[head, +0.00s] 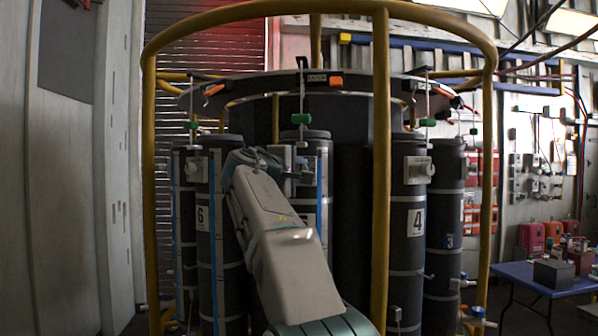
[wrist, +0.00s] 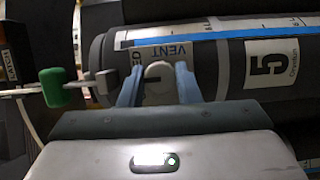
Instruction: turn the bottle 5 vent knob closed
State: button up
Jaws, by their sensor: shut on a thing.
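Bottle 5 is the dark cylinder with the white "5" label (wrist: 270,64) in the wrist view. Its pale round vent knob (wrist: 158,71) sits beside the VENT label (wrist: 178,50). The two blue fingers of my gripper (wrist: 158,88) are shut on the knob, one on each side. The fingers cover part of the knob and its label, so I cannot tell its setting. In the head view, the top of bottle 5 (head: 316,136) stands behind my arm, which hides much of the bottle and the knob.
Bottle 6 (head: 205,240) stands to the left and bottle 4 (head: 408,250) to the right. A yellow rail frame (head: 381,130) surrounds the rack, with one post right of my arm. A green handle (wrist: 56,88) is close left of my gripper. A blue table (head: 520,275) stands far right.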

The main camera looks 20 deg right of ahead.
jog(key=o, duration=1)
jog(key=b+v, duration=0.4)
jog(key=v, duration=0.9)
jog(key=shift+s+a, duration=0.3)
